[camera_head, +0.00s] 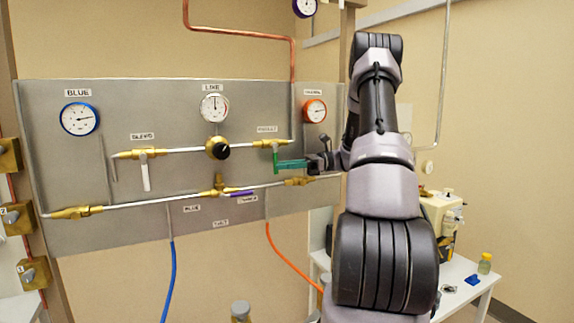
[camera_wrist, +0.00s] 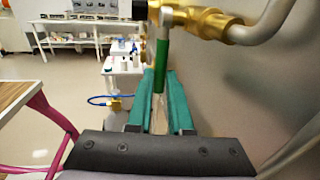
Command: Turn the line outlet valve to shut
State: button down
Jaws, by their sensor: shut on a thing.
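On the grey panel (camera_head: 120,225), a brass valve (camera_head: 270,143) sits on the upper pipe, right of the round black-knobbed regulator (camera_head: 218,148). Its label above is too small to read surely. Its green lever (camera_head: 275,158) hangs down, across the horizontal pipe. In the wrist view the green lever (camera_wrist: 162,65) runs from the brass fitting (camera_wrist: 205,20) down between my teal fingers. My gripper (camera_head: 280,165) comes in from the right and is shut on the lever. The lever's lower end is partly hidden by the fingers.
A white-handled valve (camera_head: 146,170) hangs on the upper pipe at left. Blue (camera_head: 173,275) and orange (camera_head: 285,255) hoses hang below the panel. A white table (camera_head: 465,291) stands at right.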

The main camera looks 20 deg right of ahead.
jog(key=shift+a+y, duration=0.25)
jog(key=shift+y, duration=0.05)
jog(key=c, duration=1.1)
grip_release()
jog(key=shift+f, duration=0.1)
jog(key=s+d, duration=0.1)
jog(key=d, duration=0.9)
jog(key=shift+s+d, duration=0.35)
